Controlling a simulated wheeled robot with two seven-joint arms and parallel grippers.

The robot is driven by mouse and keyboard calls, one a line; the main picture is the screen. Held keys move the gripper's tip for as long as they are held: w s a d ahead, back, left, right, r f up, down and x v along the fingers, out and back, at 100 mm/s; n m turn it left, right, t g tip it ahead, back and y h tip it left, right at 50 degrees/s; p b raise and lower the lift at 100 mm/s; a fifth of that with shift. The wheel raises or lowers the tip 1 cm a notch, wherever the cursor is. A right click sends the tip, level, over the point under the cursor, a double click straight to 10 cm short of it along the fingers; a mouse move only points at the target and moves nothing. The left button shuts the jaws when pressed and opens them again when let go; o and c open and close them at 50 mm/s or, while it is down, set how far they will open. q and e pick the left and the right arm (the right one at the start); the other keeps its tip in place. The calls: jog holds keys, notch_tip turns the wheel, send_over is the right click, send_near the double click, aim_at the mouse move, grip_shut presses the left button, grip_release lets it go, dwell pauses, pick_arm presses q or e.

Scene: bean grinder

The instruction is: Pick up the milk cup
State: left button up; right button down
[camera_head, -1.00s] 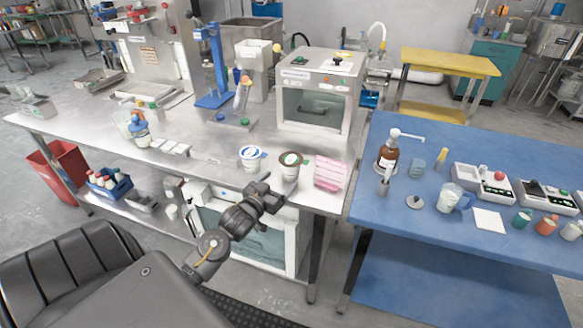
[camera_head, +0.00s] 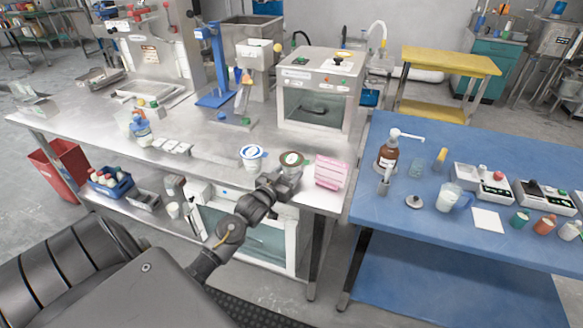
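Two white cups stand near the front edge of the steel table. I cannot tell for sure which is the milk cup. My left gripper (camera_head: 287,176) is at the green-and-brown-lidded cup, on its near side, and hides most of the cup's lower body. Whether its fingers are open or closed on the cup is too small to tell. The cup is upright. My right gripper is not in view.
A pink rack (camera_head: 331,172) stands just right of the green-and-brown-lidded cup. A white oven-like box (camera_head: 318,95) stands behind. The blue table (camera_head: 400,255) on the right holds a brown pump bottle (camera_head: 388,152) and a clear jug (camera_head: 449,197).

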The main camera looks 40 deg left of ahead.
pick_arm(q)
jog(key=c, duration=0.7)
jog(key=shift+c, duration=0.2)
jog(key=shift+r, duration=0.15)
jog(key=shift+r, duration=0.6)
jog(key=s+a+r, duration=0.2)
jog(key=s+r, duration=0.3)
jog(key=s, duration=0.1)
jog(key=s+a+r, duration=0.3)
jog(key=s+r, duration=0.3)
jog(key=s, duration=0.1)
jog(key=shift+a+r, duration=0.3)
